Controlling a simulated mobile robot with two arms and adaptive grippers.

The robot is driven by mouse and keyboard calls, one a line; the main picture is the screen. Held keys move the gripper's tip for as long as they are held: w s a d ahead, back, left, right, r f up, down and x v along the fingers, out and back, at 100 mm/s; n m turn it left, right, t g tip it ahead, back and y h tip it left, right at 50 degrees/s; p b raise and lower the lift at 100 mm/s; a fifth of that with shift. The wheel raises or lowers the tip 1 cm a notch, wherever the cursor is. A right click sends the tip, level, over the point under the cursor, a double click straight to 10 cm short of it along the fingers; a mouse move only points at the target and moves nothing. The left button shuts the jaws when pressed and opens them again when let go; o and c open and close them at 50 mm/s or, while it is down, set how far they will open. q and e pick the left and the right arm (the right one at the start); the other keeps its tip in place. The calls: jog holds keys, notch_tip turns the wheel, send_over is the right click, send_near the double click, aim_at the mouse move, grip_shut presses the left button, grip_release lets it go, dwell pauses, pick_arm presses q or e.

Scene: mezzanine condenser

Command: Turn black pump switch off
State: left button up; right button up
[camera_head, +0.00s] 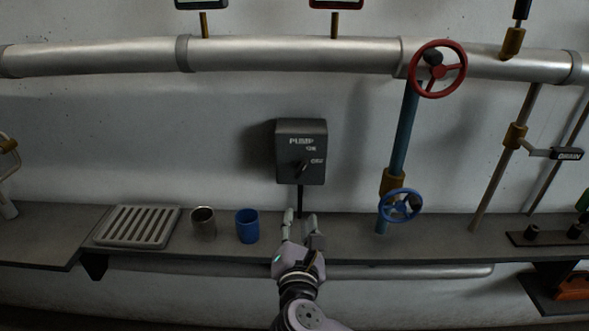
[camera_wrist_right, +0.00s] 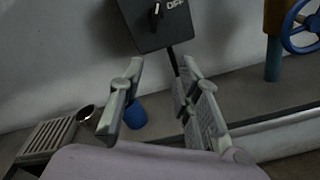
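The black pump switch box (camera_head: 301,151) is fixed to the wall in the middle of the head view, marked PUMP, ON and OFF. Its small black knob (camera_head: 301,167) is tilted, its upper end leaning right towards the OFF mark. In the right wrist view the knob (camera_wrist_right: 155,16) shows at the top, and the box's upper part is cut off. My right gripper (camera_head: 300,217) is open and empty, below the box at shelf height, not touching it. Its spread fingers also show in the right wrist view (camera_wrist_right: 160,90). My left gripper is not in view.
A blue cup (camera_head: 247,226), a metal cup (camera_head: 203,224) and a slatted grey tray (camera_head: 138,227) stand on the shelf (camera_head: 345,240) to the left. A blue valve wheel (camera_head: 401,205) and a red one (camera_head: 437,68) are to the right. The wall around the box is clear.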

aim_at(301, 172)
jog(key=shift+t, duration=0.3)
jog(key=w+r, duration=0.1)
jog(key=w, duration=0.4)
jog(key=w+p, duration=0.1)
jog(key=w, duration=0.4)
jog(key=w+r+p, duration=0.1)
jog(key=w, duration=0.4)
jog(key=shift+d+r, duration=0.2)
jog(key=shift+r, duration=0.1)
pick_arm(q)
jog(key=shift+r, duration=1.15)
pick_arm(e)
jog(key=shift+w, duration=0.7)
jog(key=shift+c, duration=0.6)
grip_shut()
jog(key=shift+f, duration=0.1)
